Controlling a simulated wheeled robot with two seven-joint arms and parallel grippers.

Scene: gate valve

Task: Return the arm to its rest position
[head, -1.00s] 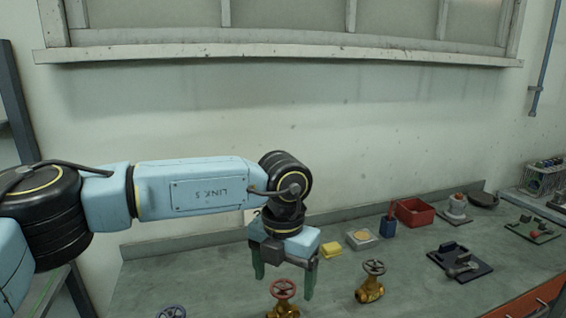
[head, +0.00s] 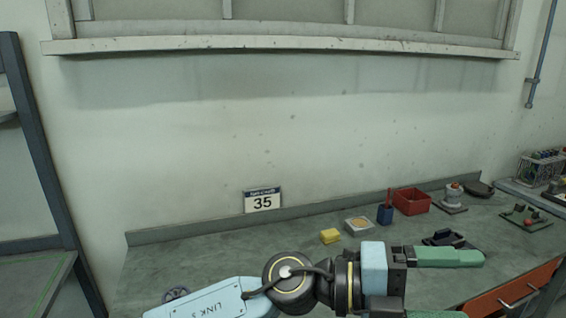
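My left arm comes in low from the left across the front of the workbench. Its gripper (head: 472,286) points right, with its two green fingers spread apart and nothing visible between them. The lower finger is partly cut off by the bottom edge of the view. A blue-grey handwheel (head: 175,294) shows on the bench at the lower left, beside my arm. The other valves are not visible now. My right gripper is not in view.
On the workbench (head: 215,258) are a yellow block (head: 330,236), a square dish (head: 358,226), a blue cup (head: 385,214) and a red bin (head: 412,201). A dark tray (head: 443,238) lies just behind the upper finger.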

